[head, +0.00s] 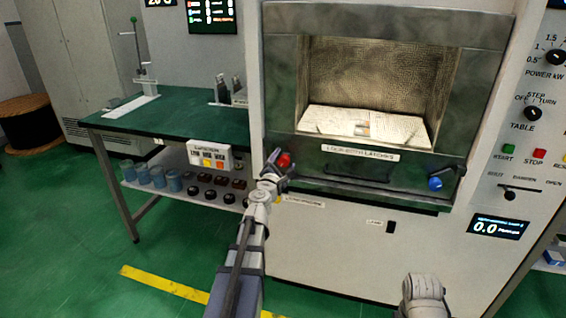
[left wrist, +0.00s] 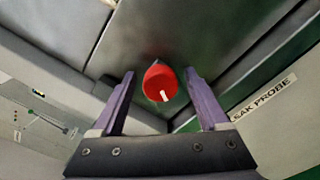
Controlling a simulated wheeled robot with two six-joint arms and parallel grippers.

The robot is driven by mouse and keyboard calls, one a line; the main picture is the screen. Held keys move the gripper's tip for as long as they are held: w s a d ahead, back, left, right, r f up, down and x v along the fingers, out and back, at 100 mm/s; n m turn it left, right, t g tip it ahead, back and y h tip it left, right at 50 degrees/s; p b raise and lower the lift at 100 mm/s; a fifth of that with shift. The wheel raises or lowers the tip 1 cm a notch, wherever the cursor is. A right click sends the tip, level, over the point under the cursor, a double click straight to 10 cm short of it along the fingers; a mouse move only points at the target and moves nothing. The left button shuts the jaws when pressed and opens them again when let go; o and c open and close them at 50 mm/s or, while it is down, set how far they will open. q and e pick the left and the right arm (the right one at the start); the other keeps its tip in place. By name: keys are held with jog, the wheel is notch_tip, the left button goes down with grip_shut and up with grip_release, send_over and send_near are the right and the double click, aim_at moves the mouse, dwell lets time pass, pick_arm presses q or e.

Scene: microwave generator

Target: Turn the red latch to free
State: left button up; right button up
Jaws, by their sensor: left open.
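The red latch (head: 284,160) is a round red knob at the lower left of the microwave door frame. In the left wrist view the red latch (left wrist: 160,82) shows a white mark on its face, pointing toward the gripper's base. My left gripper (head: 277,162) is at the latch in the head view. In the left wrist view my left gripper (left wrist: 166,88) is open, with one purple finger on each side of the knob and visible gaps. Part of the red latch is hidden by the gripper in the head view. My right gripper is not seen; only a bit of my right arm shows at the bottom.
A blue knob (head: 435,183) sits at the lower right of the door. A dark handle bar (head: 357,174) runs between the knobs, below a latch label (head: 360,152). A green-topped table (head: 185,112) with a shelf of jars stands to the left. The green floor in front is mostly clear.

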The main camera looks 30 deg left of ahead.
pick_arm(q)
jog(key=v, duration=0.7)
jog(key=shift+s, duration=0.4)
jog(key=shift+d, duration=0.1)
